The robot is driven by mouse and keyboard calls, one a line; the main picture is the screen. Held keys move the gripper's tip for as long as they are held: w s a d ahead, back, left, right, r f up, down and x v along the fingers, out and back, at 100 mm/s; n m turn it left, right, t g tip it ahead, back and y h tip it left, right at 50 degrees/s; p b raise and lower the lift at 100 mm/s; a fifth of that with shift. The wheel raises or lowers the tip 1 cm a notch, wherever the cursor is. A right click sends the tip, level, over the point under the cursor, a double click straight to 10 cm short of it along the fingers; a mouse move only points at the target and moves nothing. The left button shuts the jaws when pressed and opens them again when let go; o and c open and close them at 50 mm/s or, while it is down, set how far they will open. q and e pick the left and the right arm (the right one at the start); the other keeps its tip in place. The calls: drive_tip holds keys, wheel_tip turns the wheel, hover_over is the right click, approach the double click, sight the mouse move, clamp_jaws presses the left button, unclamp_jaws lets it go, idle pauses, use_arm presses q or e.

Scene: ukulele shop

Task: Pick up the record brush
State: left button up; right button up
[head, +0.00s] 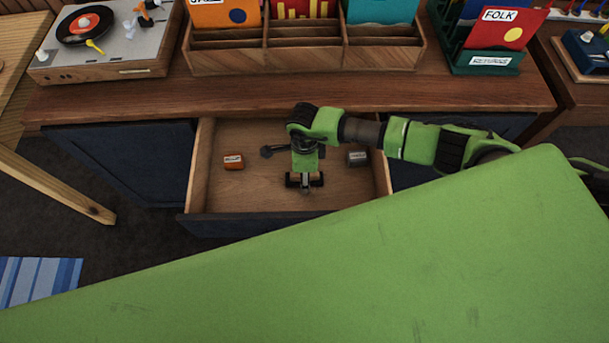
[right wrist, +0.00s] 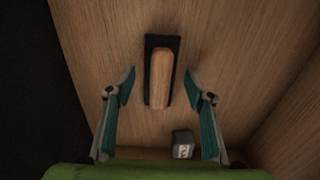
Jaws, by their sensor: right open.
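The record brush (right wrist: 161,78) lies on the drawer floor in the right wrist view, a pale wooden handle on a dark base. Its long side runs up and down in that view. My right gripper (right wrist: 160,84) is open, with one teal-padded finger on each side of the brush and gaps between. It appears above the brush and holds nothing. In the head view my right gripper (head: 304,182) reaches down into the open drawer (head: 205,165). There I cannot clearly make out the brush beneath the arm. My left gripper is not in view.
A small grey labelled box (right wrist: 182,143) lies beyond one end of the brush. Drawer walls surround the space. A turntable (head: 105,38) and wooden record bins (head: 305,58) stand on the cabinet top.

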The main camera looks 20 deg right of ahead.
drive_tip(key=shift+f, duration=0.1)
drive_tip(key=c, duration=1.2)
wheel_tip(320, 180, up, 10)
drive_tip(key=shift+r+b, duration=0.1)
drive_tip(key=shift+b, duration=0.4)
